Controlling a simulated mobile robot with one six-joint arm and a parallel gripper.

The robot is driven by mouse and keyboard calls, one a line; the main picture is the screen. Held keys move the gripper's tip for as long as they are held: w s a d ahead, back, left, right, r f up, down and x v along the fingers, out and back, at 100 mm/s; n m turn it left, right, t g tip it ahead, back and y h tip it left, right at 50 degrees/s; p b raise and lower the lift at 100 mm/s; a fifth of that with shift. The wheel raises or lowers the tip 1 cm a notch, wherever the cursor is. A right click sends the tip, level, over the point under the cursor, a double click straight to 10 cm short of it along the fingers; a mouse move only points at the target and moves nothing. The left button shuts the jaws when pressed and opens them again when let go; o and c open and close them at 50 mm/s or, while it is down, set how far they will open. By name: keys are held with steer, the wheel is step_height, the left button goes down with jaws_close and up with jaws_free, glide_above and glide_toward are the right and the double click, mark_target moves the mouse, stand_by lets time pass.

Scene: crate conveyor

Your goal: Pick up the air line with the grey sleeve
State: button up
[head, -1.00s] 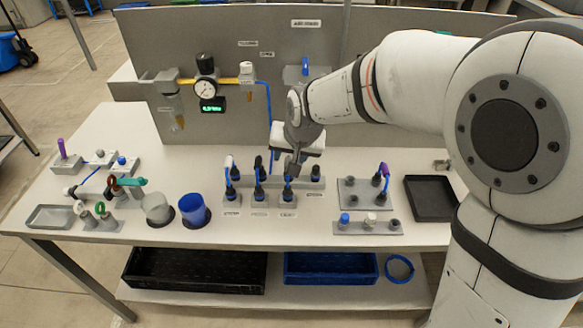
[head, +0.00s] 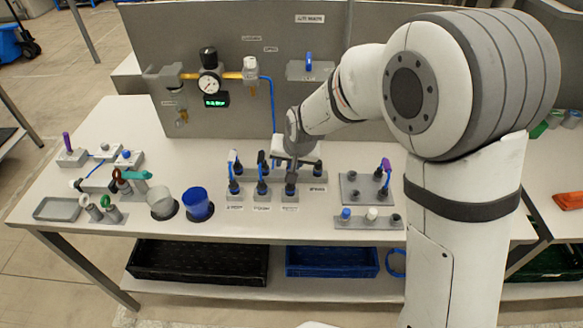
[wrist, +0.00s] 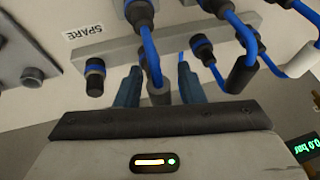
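The air line with the grey sleeve is a blue hose. In the wrist view its grey sleeve (wrist: 158,93) hangs between my two fingers, with small gaps on either side. The hose (wrist: 152,58) runs up to a black fitting with a blue ring. My gripper (wrist: 160,88) is open around the sleeve. In the head view my gripper (head: 291,176) is over the right end of the row of lines and hides most of this one. A black-sleeved line (wrist: 243,74) and a white-sleeved line (wrist: 299,62) are to the right in the wrist view.
A grey bar behind the row has a free fitting (wrist: 95,78) by the SPARE label (wrist: 85,32). A panel with a pressure gauge (head: 209,84) stands behind. A purple-ended line (head: 384,172) and a cap rack (head: 368,222) are to the right; blue (head: 197,204) and clear cups are left.

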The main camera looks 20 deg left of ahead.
jaws_close()
step_height(320, 180, up, 10)
steer(key=shift+r+b, duration=0.1)
steer(key=shift+b, duration=0.3)
stand_by(0.3)
